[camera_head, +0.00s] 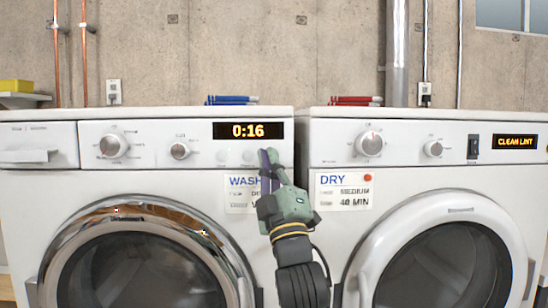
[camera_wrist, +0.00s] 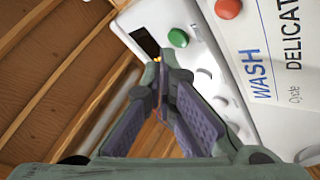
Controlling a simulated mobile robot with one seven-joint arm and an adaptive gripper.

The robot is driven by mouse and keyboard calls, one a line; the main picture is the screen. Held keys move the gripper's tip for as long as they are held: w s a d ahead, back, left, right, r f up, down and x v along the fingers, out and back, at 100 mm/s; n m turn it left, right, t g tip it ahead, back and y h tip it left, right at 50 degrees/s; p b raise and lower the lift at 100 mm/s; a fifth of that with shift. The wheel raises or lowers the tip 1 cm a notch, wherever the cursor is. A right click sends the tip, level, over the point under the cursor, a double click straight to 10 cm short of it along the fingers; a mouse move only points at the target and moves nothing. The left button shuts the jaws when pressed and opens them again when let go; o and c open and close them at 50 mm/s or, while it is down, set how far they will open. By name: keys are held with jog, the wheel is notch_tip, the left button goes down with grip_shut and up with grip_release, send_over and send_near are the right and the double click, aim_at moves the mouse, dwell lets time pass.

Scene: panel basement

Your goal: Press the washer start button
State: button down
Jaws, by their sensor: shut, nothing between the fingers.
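The washer (camera_head: 60,190) is the left white machine, and its display (camera_head: 248,131) reads 0:16. My gripper (camera_head: 268,160) is at the right end of the washer's control panel, in front of the WASH label (camera_head: 240,195). In the wrist view my gripper (camera_wrist: 161,68) has its fingers together at the tips, with nothing between them. A round green button (camera_wrist: 178,38) shows on the white panel just beyond the fingertips; paler round buttons (camera_wrist: 205,73) lie beside it. My gripper hides the green button in the head view. I cannot tell whether the tips touch the panel.
The dryer (camera_head: 410,190) stands close on the right, with a CLEAN LINT display (camera_head: 515,141) and a DRY label (camera_head: 344,190). A red round piece (camera_wrist: 228,8) sits at the WASH label's corner in the wrist view. Blue (camera_head: 232,100) and red (camera_head: 356,100) items lie on the machine tops.

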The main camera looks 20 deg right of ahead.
jog(key=shift+w, duration=0.3)
